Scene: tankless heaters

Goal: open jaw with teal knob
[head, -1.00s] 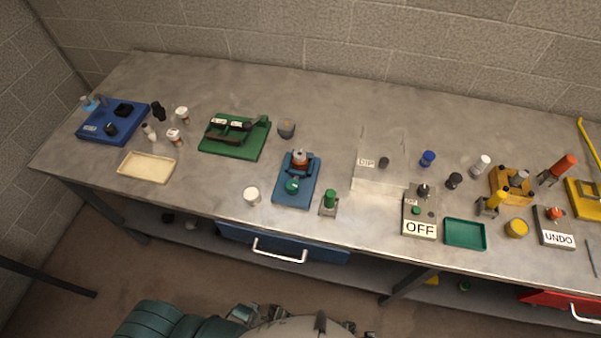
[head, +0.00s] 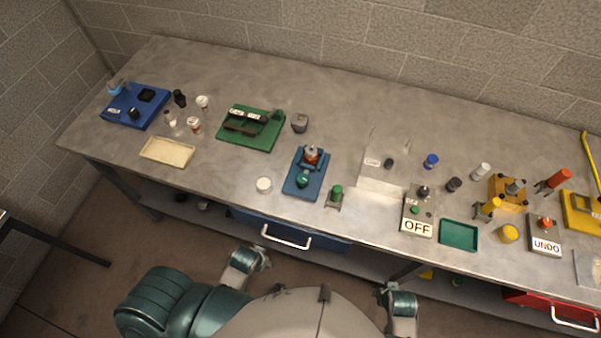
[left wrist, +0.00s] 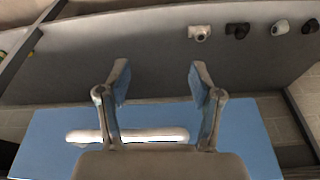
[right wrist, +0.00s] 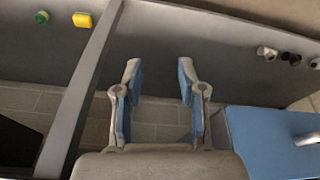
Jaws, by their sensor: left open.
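A blue fixture (head: 293,188) lies on the bench near the front edge, left of the picture's middle in the head view. It carries a small clamp with dark jaws around a red and white part (head: 311,154). A round teal knob (head: 303,179) sits at its front end. The jaw gap is too small to tell. My left gripper (head: 260,260) is open and empty, low in front of the bench; its spread fingers show in the left wrist view (left wrist: 158,78). My right gripper (right wrist: 159,75) is open and empty, also low in front of the bench.
A blue drawer with a light handle (head: 287,241) is under the bench edge, close to my left gripper. A white cap (head: 264,185) and a green-knobbed block (head: 335,197) flank the fixture. A green fixture (head: 251,129) stands farther back left, and an OFF box (head: 418,226) to the right.

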